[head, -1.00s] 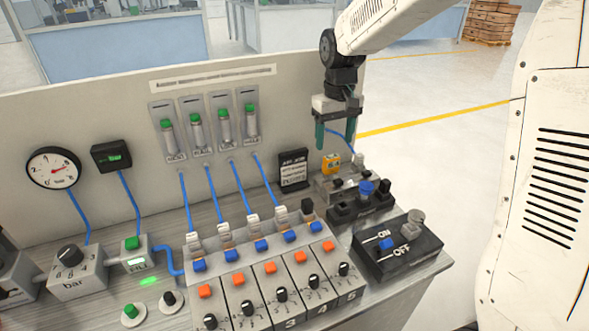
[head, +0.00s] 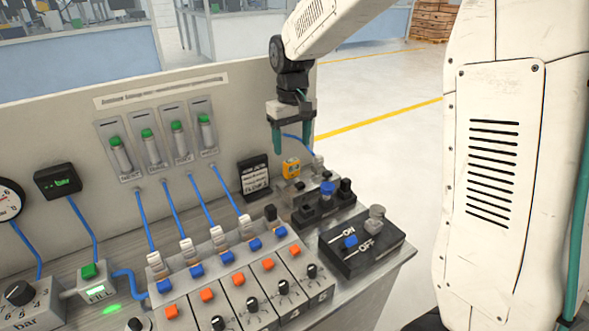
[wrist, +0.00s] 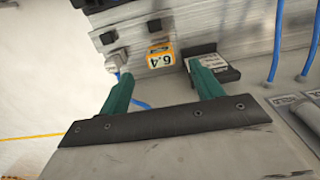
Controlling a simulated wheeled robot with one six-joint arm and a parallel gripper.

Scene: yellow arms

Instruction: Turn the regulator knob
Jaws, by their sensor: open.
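The black regulator knob (head: 19,293) sits on a grey box (head: 35,308) marked with numbers and "bar", at the lower left edge of the head view. The knob is not in the wrist view. My gripper (head: 291,146) is open and empty, with its green fingers pointing down above the far right end of the bench, well away from the knob. In the wrist view my gripper's fingers (wrist: 160,72) are spread apart with nothing between them.
A round gauge (head: 6,200) is cut off at the left edge. Several valve modules with switches fill the bench middle. A black ON/OFF box (head: 375,257) stands at right. The upright panel (head: 75,128) backs the bench.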

